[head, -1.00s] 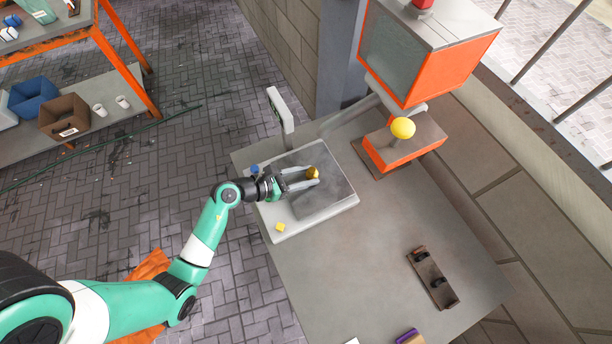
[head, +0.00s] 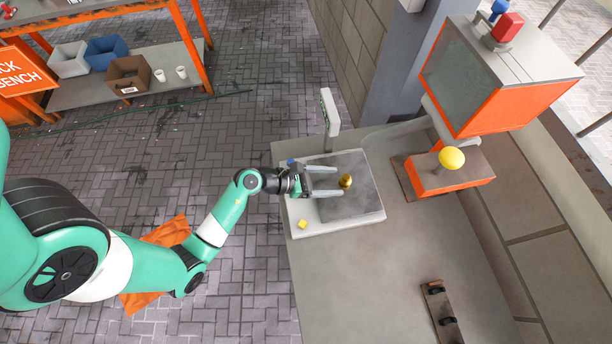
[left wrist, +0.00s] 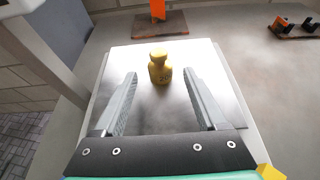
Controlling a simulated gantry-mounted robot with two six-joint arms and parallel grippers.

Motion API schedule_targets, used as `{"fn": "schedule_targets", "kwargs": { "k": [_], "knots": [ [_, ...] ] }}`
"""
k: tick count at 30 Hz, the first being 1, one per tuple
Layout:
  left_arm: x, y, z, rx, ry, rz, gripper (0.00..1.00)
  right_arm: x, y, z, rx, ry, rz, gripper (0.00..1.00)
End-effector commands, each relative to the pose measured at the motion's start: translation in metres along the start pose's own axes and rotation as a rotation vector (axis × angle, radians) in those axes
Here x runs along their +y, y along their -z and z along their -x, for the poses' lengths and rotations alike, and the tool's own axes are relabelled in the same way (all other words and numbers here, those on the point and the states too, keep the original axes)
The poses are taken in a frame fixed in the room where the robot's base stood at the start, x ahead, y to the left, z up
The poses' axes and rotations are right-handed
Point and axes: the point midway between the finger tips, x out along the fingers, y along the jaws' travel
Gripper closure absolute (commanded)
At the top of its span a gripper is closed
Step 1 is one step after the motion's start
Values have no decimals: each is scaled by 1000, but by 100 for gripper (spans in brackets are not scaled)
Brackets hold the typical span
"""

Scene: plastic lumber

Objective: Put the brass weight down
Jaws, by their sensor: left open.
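The brass weight (head: 345,181) stands upright on the dark metal plate of the scale (head: 372,217). In the left wrist view, the brass weight (left wrist: 160,67) has a knob on top and faint marking on its side. My left gripper (head: 338,181) is open, with its fingers low over the plate. In the left wrist view, the open fingers (left wrist: 157,78) point toward the weight. The weight is at or just beyond the fingertips, with a clear gap on each side. My right gripper is not in view.
The scale has an upright display (head: 329,112), a blue button and a yellow button (head: 302,224). An orange machine with a yellow knob (head: 451,158) stands behind to the right. A dark rack (head: 440,311) lies at the lower right. The bench between is clear.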

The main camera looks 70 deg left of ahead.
Motion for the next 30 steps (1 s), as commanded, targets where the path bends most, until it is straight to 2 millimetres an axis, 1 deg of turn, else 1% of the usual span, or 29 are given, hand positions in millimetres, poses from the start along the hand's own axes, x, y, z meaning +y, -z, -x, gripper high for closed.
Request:
{"fn": "schedule_targets", "kwargs": {
  "k": [1, 6, 9, 12, 16, 26, 28, 29, 30],
  "knots": [
    [2, -2, 14, 1, -6, 5, 26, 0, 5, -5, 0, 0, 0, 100],
    [2, -2, 57, 0, -7, 5, 26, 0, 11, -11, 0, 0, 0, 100],
    [2, -2, 76, 0, -6, 4, 26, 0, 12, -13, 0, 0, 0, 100],
    [1, -1, 87, -1, -3, 2, 26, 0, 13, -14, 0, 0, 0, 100],
    [0, 0, 92, 0, 1, 0, 26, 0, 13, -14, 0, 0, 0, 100],
    [0, -1, 91, -2, 1, 0, 26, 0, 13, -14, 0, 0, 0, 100],
    [3, -10, 90, -26, -4, -1, 26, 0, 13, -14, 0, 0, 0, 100],
    [6, -18, 89, -50, -10, -1, 26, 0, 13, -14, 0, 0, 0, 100],
    [11, -35, 88, -99, -20, 2, 26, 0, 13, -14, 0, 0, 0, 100]
  ]
}}
